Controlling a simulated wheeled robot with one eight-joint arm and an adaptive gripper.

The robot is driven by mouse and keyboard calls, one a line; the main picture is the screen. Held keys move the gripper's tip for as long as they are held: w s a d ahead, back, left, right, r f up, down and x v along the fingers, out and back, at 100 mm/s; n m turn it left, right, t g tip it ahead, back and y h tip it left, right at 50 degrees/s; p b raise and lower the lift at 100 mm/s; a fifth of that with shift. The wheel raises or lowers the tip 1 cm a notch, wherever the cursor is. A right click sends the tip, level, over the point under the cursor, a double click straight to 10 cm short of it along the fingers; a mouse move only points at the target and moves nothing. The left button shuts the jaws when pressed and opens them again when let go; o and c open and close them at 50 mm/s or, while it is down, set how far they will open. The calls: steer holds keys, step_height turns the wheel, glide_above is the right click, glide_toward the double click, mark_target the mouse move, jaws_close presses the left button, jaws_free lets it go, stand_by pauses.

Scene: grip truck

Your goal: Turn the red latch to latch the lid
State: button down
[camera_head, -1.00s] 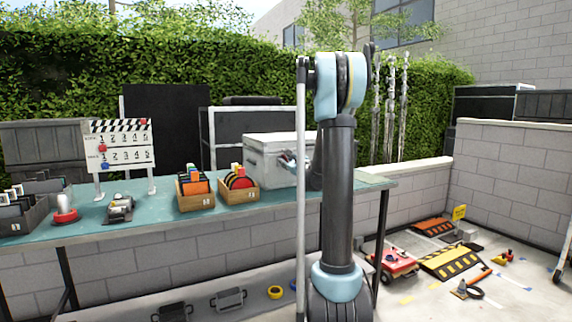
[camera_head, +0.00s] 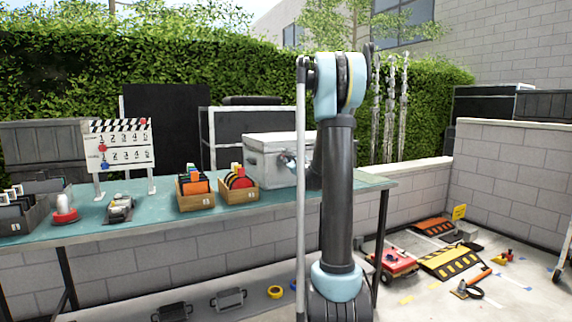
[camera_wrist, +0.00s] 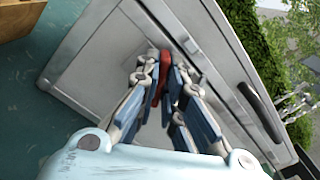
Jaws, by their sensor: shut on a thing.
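The red latch (camera_wrist: 164,62) shows in the wrist view on the front of a grey-white box, just below the lid seam. My gripper (camera_wrist: 161,85) has its blue-padded fingers closed around the latch, one on each side. The latch lies roughly in line with the fingers, and its lower part is hidden between them. The box (camera_head: 267,166) stands on the table in the head view, with its lid (camera_head: 272,141) down. My arm hides the box's right part, and the latch cannot be made out there.
The teal table (camera_head: 140,220) carries two wooden crates (camera_head: 195,203) of coloured cards left of the box. A clapper-style counting board (camera_head: 120,150) stands further left. Ramps and a red cart (camera_head: 394,262) are on the floor at right.

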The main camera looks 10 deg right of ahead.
steer(key=n, duration=1)
steer(key=shift+s+a+f+n, duration=0.25)
steer(key=shift+n, duration=0.15)
stand_by(0.4)
steer(key=c, duration=1.7)
jaws_free()
steer(key=shift+w, duration=0.1)
steer(key=shift+d, duration=0.15)
